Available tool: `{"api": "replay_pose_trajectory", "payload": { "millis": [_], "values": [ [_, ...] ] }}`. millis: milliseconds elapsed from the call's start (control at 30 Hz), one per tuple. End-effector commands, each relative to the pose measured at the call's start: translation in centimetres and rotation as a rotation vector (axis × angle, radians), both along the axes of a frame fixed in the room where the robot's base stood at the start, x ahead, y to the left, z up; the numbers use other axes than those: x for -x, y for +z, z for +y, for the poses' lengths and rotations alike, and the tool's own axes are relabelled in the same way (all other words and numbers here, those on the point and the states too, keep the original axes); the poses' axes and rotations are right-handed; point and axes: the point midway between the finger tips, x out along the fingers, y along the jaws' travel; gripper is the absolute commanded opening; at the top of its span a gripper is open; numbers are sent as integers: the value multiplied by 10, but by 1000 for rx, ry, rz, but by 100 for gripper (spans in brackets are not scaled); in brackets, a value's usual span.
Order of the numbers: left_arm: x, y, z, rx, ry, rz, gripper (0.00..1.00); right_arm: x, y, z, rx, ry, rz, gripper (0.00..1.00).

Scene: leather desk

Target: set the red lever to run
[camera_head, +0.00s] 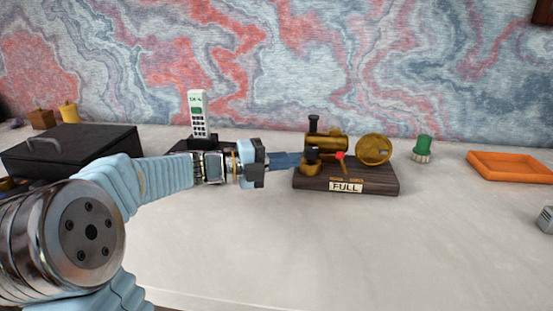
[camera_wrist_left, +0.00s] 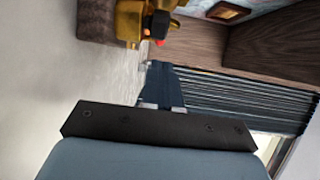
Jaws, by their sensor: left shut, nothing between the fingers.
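A brass model engine (camera_head: 325,143) with a flywheel (camera_head: 373,150) stands on a dark wooden base (camera_head: 380,187) right of centre. A plate (camera_head: 346,187) on the base's front reads "FULL". The red-tipped lever (camera_head: 340,156) stands up at the engine's front, between the left-hand brass part and the flywheel. Its red tip (camera_wrist_left: 160,43) also shows in the left wrist view, just beyond the fingertips. My left gripper (camera_head: 297,160) is shut and empty, pointing right, at the left end of the engine. Whether it touches the engine is unclear. My right gripper is out of view.
A cordless phone (camera_head: 198,112) stands behind my left arm. A black box (camera_head: 60,152) with a handle is at the left. A green-topped object (camera_head: 423,146) and an orange tray (camera_head: 512,168) are to the right. The desk front is clear.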

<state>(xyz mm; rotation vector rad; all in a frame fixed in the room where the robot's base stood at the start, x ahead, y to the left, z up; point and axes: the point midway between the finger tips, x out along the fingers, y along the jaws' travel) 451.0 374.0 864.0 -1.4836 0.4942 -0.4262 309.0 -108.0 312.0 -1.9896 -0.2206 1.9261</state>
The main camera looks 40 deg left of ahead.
Motion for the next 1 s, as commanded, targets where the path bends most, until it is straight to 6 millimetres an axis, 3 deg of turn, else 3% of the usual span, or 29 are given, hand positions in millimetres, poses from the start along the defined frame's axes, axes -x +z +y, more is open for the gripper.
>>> {"api": "replay_pose_trajectory", "payload": {
  "millis": [200,400,1000],
  "values": [
    [-39,-2,-26,1,-3,1,0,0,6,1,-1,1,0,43],
    [-63,-3,-42,0,-1,-1,0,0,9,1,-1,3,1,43],
    [-73,-4,-49,-1,1,-1,0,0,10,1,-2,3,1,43]
  ]
}}
